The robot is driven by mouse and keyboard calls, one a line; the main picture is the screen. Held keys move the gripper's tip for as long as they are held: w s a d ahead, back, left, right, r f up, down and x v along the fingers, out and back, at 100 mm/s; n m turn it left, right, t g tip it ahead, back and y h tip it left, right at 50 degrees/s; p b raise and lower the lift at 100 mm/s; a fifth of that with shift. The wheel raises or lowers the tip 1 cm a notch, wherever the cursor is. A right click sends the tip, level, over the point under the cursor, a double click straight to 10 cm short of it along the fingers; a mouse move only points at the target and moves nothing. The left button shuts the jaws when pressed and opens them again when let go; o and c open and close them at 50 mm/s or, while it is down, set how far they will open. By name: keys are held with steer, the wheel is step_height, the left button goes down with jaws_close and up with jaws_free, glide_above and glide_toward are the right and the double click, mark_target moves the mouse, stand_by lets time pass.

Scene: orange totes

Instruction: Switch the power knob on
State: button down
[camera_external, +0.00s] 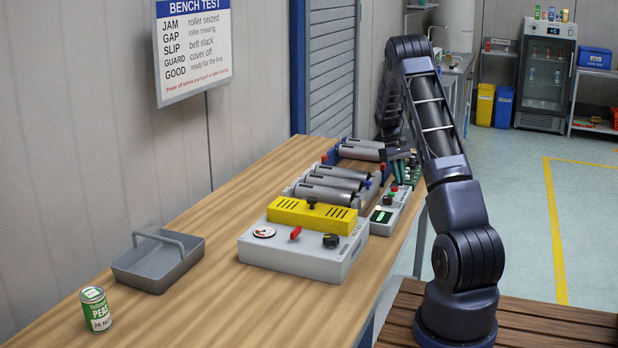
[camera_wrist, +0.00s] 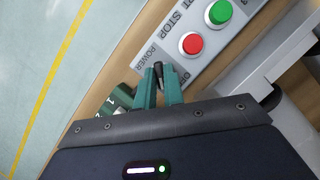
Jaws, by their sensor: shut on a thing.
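The power knob (camera_wrist: 158,72) is a small black knob on a light grey control panel (camera_wrist: 228,45), beside the printed words POWER and OFF. My gripper (camera_wrist: 159,80) has its two green fingers shut on the knob, one finger on each side. The finger bodies hide part of the OFF lettering. In the external view, my gripper (camera_external: 402,157) reaches down at the far end of the control box (camera_external: 385,225). The knob cannot be made out there.
A red button (camera_wrist: 192,43) and a green button (camera_wrist: 219,12) sit close to the knob. Grey rollers (camera_external: 330,183) and a larger box with a yellow cover (camera_external: 312,216) stand left of the control box. A grey tray (camera_external: 150,275) and a can (camera_external: 96,310) are farther left.

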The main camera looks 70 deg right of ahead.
steer(key=shift+m, duration=0.6)
steer(key=shift+y, duration=0.3)
steer(key=c, duration=1.5)
jaws_free()
steer(key=v, duration=1)
steer(key=shift+r, duration=0.45)
